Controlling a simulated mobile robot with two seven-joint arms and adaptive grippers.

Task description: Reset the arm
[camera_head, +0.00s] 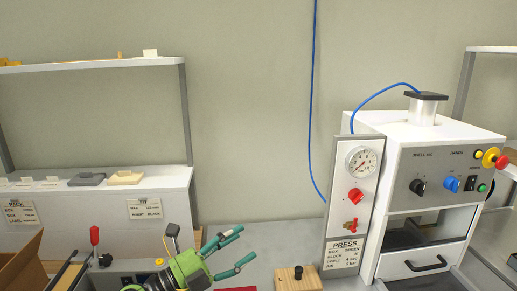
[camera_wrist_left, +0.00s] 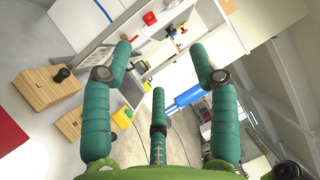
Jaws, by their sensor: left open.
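My left gripper (camera_head: 229,258) shows at the bottom middle of the head view, with green-teal fingers spread apart and nothing between them. In the left wrist view its fingers (camera_wrist_left: 160,60) are wide apart and empty, held above the worktop. Beyond them stands the white press machine (camera_head: 420,150), with its gauge (camera_head: 362,162), red knob and blue air hose. It also shows tilted in the left wrist view (camera_wrist_left: 100,50). My right gripper is in neither view.
A wooden block with a black knob (camera_head: 294,278) stands on the grey worktop (camera_head: 265,240); wooden blocks marked L (camera_wrist_left: 45,88) and M (camera_wrist_left: 72,122) show in the wrist view. A red-handled clamp (camera_head: 94,237) and a cardboard box (camera_head: 20,262) are at left. A white shelf (camera_head: 90,63) stands behind.

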